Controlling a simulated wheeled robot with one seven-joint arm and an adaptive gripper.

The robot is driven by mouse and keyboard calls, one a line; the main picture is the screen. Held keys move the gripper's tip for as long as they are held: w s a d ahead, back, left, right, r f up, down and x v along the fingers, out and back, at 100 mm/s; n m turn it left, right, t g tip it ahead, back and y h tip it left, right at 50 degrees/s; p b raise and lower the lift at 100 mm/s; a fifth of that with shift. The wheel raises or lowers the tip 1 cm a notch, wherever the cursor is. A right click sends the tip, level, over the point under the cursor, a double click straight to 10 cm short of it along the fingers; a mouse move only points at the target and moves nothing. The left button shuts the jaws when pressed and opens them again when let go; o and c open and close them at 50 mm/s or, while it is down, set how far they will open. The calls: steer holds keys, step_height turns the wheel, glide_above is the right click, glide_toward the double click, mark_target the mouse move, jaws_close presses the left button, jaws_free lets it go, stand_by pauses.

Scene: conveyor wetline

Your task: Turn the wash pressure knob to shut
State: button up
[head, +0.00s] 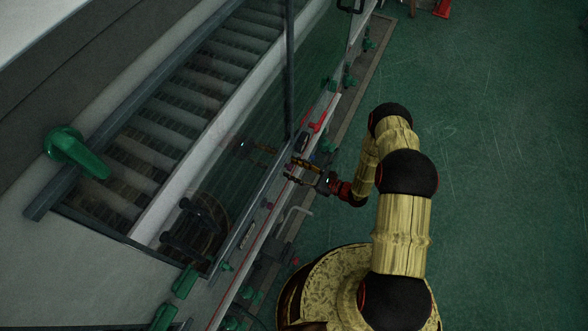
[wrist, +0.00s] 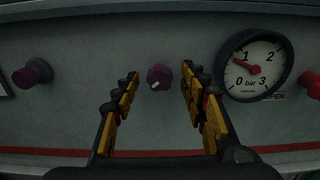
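The wash pressure knob (wrist: 159,77) is a small dark purple knob with a pale pointer line, set on a grey panel. In the wrist view it sits between the tips of my gripper (wrist: 158,88), and a gap shows on both sides of it. My gripper is open with nothing between its yellow-padded fingers. In the head view my gripper (head: 301,172) is at the machine's side, and I cannot make out the knob there. A round pressure gauge (wrist: 257,70) marked in bar is right of the knob, its red needle near 1.
A dark purple button (wrist: 36,73) sticks out of the panel at left. The word OPEN shows partly below the gauge. A red stripe (wrist: 60,153) runs along the panel's bottom. In the head view, a glass-sided conveyor (head: 165,125) lies left and clear green floor (head: 500,150) right.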

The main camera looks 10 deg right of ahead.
steer(key=shift+c, duration=1.2)
jaws_close()
steer(key=shift+m, duration=0.3)
steer(key=m+b, duration=0.1)
steer(key=m, duration=0.4)
steer(key=shift+s, duration=0.1)
steer(key=m+b, duration=0.1)
steer(key=m, duration=0.5)
steer(key=shift+m, duration=0.3)
steer(key=m, duration=0.7)
steer(key=shift+r, duration=0.1)
steer(key=m, duration=0.6)
steer(key=shift+m+b, duration=0.3)
